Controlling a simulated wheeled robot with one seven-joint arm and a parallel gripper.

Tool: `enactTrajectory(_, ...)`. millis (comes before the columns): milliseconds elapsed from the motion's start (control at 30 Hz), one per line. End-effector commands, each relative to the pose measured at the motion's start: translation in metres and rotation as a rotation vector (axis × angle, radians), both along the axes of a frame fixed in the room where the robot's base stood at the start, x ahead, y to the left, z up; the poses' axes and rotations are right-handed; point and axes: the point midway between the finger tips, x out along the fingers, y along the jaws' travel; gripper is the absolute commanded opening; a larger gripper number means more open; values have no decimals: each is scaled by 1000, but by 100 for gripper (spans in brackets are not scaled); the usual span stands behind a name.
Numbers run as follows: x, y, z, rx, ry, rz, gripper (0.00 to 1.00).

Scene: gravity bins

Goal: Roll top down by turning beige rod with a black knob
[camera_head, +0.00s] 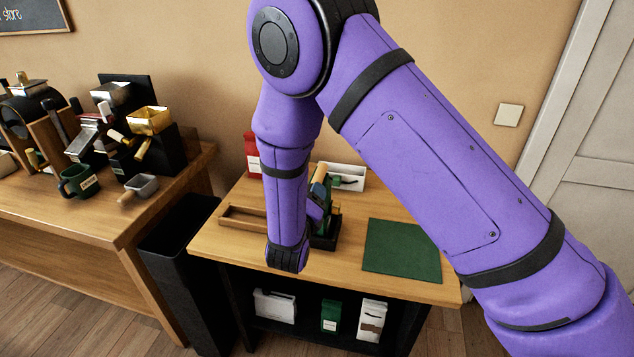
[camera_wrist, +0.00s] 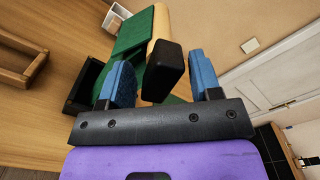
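The black knob (camera_wrist: 163,72) shows between the two blue fingers of my gripper (camera_wrist: 159,62) in the wrist view. There is a visible gap on each side of it, and I cannot tell how deep it sits between the fingers. The beige rod (camera_wrist: 160,22) runs away behind the knob, along the edge of a green top (camera_wrist: 133,36). In the head view the beige end of the rod (camera_head: 321,171) and some green (camera_head: 328,187) show just right of my forearm.
A black tray (camera_head: 332,240) stands below the green top. A wooden frame (camera_head: 232,219) lies to its left, a green mat (camera_head: 400,250) to its right. A white bin (camera_head: 349,179) and a red bag (camera_head: 252,152) stand behind. A cluttered table (camera_head: 110,228) is at left.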

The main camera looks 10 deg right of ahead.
Motion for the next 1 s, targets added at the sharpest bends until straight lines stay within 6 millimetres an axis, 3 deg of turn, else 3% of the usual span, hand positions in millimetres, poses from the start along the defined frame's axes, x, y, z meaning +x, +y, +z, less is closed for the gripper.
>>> enactTrajectory(333, -5, 2, 0, -1, 1, 1, 58)
enactTrajectory(1000, -46, 17, 0, -1, 0, 1, 58)
